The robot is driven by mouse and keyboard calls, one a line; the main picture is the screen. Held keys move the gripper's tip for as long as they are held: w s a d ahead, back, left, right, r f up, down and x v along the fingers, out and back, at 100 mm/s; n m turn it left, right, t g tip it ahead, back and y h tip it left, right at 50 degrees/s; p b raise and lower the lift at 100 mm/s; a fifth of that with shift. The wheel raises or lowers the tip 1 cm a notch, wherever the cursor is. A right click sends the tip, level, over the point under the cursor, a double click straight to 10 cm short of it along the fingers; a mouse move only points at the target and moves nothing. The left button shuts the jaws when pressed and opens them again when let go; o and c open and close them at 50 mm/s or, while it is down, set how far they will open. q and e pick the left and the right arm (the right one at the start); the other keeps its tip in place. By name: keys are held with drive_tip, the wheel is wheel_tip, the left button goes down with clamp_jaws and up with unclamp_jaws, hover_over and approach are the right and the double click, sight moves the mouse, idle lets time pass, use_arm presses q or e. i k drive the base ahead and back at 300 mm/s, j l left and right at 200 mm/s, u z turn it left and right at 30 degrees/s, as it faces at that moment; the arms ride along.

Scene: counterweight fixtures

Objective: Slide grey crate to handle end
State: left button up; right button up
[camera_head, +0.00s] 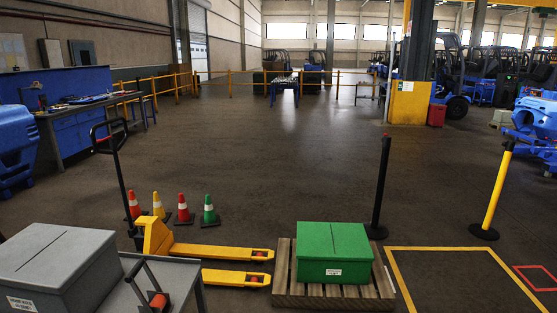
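The grey crate (55,265), a box with a slot line on its lid and a white label on its front, is at the lower left. It sits on the left part of a grey flat surface (183,275), cut off by the bottom edge. A dark bar handle (148,278) with an orange-red part (158,301) is at that surface, right of the crate and apart from it in the picture. How it is mounted is unclear. Neither of my grippers is in view.
A yellow pallet jack (157,236) with a tall black handle stands behind the grey surface. A green crate (334,250) sits on a wooden pallet (290,288). Several cones, a black post (381,190) and a yellow post (498,190) stand nearby. The floor beyond is open.

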sight(44, 268)
drive_tip(key=u, duration=1.45)
